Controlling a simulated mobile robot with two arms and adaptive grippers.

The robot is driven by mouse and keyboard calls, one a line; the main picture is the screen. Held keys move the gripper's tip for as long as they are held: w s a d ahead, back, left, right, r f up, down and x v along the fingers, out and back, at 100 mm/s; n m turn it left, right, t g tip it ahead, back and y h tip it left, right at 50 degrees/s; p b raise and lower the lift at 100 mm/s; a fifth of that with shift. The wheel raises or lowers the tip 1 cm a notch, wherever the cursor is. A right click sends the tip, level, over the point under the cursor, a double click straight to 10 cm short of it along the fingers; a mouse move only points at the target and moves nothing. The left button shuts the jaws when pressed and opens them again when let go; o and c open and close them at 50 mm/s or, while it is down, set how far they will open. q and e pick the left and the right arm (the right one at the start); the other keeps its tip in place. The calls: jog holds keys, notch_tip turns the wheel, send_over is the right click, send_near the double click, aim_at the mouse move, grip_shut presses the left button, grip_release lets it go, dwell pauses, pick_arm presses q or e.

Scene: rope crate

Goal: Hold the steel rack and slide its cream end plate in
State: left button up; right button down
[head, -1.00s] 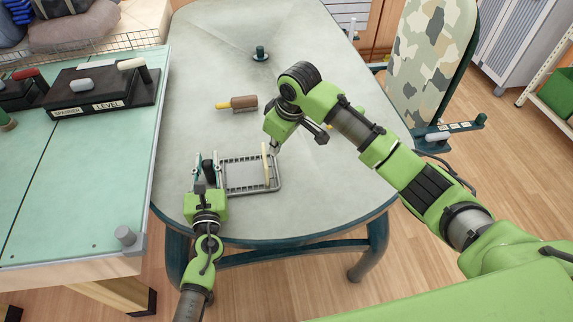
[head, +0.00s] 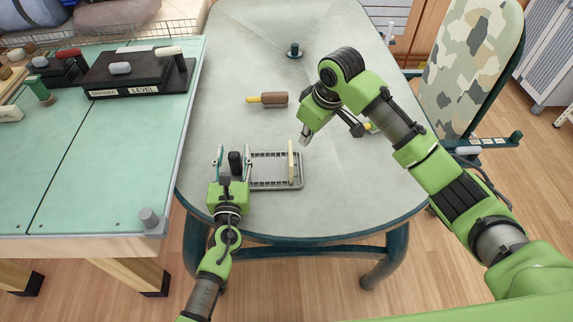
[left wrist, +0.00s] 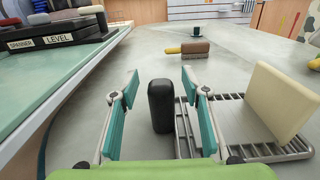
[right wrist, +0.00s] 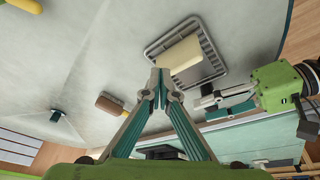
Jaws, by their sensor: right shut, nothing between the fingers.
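The steel rack (head: 272,186) lies on the grey table, a flat wire tray with a black upright grip (left wrist: 161,106) at its left end. The cream end plate (head: 291,162) stands upright across the rack near its right end; it also shows in the left wrist view (left wrist: 283,100) and the right wrist view (right wrist: 179,55). My left gripper (head: 234,158) is open, its teal fingers on either side of the black grip, with gaps visible. My right gripper (head: 303,142) is shut and empty, its tips just beyond the plate's far end; contact is unclear.
A brush (head: 270,99) with a yellow handle lies behind the rack. A small dark green peg on a base (head: 294,50) stands farther back. A teal bench (head: 100,150) with a labelled black tool holder (head: 130,80) is at left. The table behind the rack is mostly clear.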

pick_arm(q)
jog(key=s, duration=1.2)
jog(key=shift+a, duration=0.15)
dwell(0.3)
